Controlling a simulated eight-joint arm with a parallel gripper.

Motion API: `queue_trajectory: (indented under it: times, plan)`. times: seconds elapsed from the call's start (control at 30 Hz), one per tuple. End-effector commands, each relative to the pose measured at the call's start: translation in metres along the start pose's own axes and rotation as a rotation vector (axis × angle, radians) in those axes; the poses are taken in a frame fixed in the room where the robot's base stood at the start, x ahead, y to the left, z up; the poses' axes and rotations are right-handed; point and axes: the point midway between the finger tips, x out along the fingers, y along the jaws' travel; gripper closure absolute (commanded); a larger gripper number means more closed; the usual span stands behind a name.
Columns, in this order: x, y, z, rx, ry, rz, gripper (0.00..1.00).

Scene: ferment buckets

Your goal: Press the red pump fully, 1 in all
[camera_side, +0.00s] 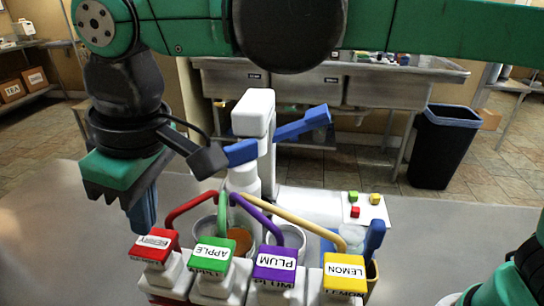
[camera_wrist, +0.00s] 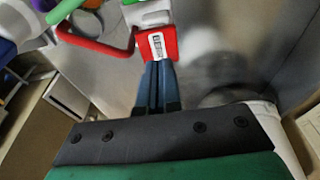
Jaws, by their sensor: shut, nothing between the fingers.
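The red pump (camera_side: 155,244) has a square top with a white label and a curved red spout. It is the leftmost of the row in the side view. In the wrist view its red top (camera_wrist: 170,48) is right at the fingertips. My gripper (camera_side: 150,230) points down with its blue fingers shut and empty, just above or against the back edge of the red top. The wrist view shows the two fingers together (camera_wrist: 158,66). I cannot tell whether they touch the pump. The pump's body below the top is partly hidden.
To the right stand the green APPLE pump (camera_side: 211,254), the purple PLUM pump (camera_side: 275,263) and the yellow LEMON pump (camera_side: 344,272), close together. Their spouts arch back over cups. A white machine with blue levers (camera_side: 255,115) stands behind. The grey table (camera_side: 60,250) is clear at left.

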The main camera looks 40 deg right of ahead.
Motion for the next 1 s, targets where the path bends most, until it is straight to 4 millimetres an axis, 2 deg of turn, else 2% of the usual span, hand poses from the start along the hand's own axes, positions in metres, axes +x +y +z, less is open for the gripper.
queue_trajectory:
  times: [1.0]
  plan:
    - [0.031,0.0,0.006,0.0,0.0,0.0,1.0]
